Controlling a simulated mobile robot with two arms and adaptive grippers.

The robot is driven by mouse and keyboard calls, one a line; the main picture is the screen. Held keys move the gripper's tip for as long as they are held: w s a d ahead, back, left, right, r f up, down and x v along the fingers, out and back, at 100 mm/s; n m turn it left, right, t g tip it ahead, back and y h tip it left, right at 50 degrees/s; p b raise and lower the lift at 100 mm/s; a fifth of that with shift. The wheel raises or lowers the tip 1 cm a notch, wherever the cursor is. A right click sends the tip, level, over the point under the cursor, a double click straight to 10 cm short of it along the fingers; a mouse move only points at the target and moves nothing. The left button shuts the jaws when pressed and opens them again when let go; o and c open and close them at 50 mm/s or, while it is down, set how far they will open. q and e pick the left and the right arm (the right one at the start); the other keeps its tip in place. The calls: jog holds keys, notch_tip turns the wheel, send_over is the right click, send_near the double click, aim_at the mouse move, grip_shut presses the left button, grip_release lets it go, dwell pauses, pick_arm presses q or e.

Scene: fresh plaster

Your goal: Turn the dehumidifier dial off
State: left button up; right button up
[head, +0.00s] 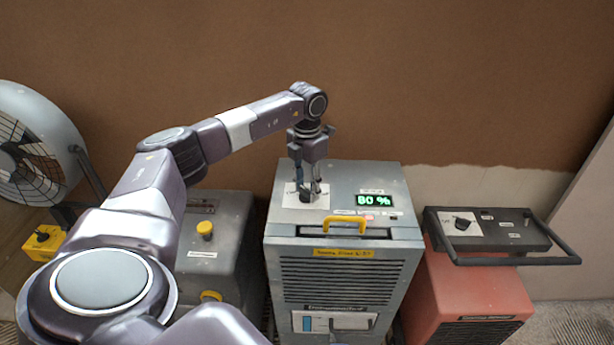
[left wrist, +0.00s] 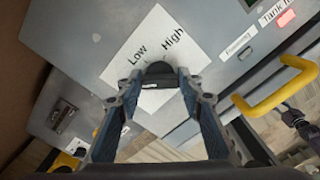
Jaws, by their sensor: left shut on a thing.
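The grey dehumidifier (head: 350,185) stands in the middle of the head view, with a lit green display (head: 367,200) reading 80 %. Its black dial (left wrist: 160,70) sits on a white plate (left wrist: 135,60) marked Low and High. My left gripper (head: 308,188) reaches down from above onto this dial. In the left wrist view its two fingers (left wrist: 160,82) are closed on the sides of the dial. The dial's pointer and part of the plate's scale are hidden, so its setting cannot be read. My right gripper is not seen.
A yellow handle (head: 346,221) rises at the dehumidifier's front edge. A red machine (head: 460,295) with a black bar and its own knob stands right. A grey unit with a yellow knob (head: 205,229) and a fan (head: 35,145) stand left. The wall is close behind.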

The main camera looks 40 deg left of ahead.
aim_at(307, 189)
pick_arm(q)
jog(key=shift+w+a+r+n, duration=0.1)
jog(key=shift+r+n, duration=0.05)
jog(key=shift+n, duration=1.15)
jog(key=shift+p, duration=0.3)
jog(key=o, duration=1.2)
jog(key=shift+c, duration=0.2)
notch_tip(307, 189, up, 12)
